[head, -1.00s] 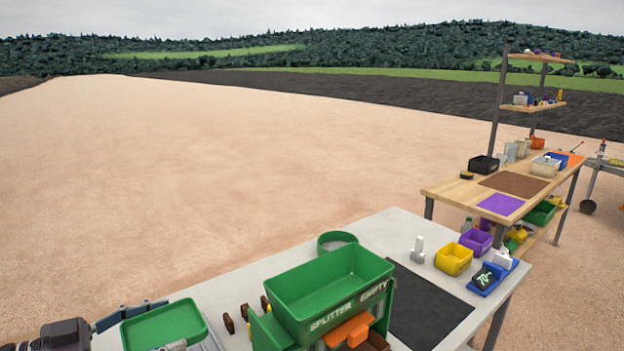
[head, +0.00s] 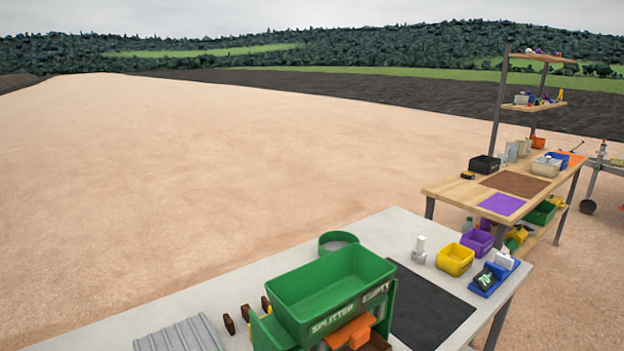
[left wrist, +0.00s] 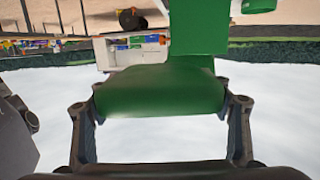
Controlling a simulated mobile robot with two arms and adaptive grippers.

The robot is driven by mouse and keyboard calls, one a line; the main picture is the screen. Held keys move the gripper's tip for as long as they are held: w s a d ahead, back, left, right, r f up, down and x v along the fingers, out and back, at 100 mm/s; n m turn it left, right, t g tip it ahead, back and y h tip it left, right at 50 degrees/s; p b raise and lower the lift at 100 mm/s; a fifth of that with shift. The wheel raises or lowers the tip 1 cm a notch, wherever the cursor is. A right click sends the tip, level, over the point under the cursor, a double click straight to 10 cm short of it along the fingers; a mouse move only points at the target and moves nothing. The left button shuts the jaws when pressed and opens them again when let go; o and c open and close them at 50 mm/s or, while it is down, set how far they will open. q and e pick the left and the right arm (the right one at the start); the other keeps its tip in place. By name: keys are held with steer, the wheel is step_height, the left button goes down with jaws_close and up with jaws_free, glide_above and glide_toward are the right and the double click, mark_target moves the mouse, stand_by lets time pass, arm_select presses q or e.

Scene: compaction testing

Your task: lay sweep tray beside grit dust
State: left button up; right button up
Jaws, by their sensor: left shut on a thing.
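The sweep tray appears to be the green piece (left wrist: 160,88) in the left wrist view. My left gripper (left wrist: 162,104) is shut on it, with one dark finger at each side. Neither this tray nor my left gripper shows in the head view now. I cannot make out any grit dust in either view. My right gripper is not in view.
A green splitter bin (head: 330,290) stands on the grey table (head: 245,275), with a green ring (head: 338,242) behind it. A grey corrugated piece (head: 180,335) lies at the front left. A black mat (head: 430,305), yellow bin (head: 455,259) and blue holder (head: 488,280) are right.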

arm_select(q)
steer(key=shift+s+a+f+n+t+y, duration=0.15)
steer(key=shift+f+n+t, duration=0.15)
steer(key=shift+f, duration=0.35)
steer(key=shift+s+a+f+n+t+y, duration=0.1)
steer(key=shift+f+n+t+y, duration=0.1)
steer(key=shift+f+t, duration=0.3)
steer(key=shift+a+f+n+y, duration=0.25)
steer(key=shift+a+f+n, duration=0.05)
steer(key=shift+f, duration=0.45)
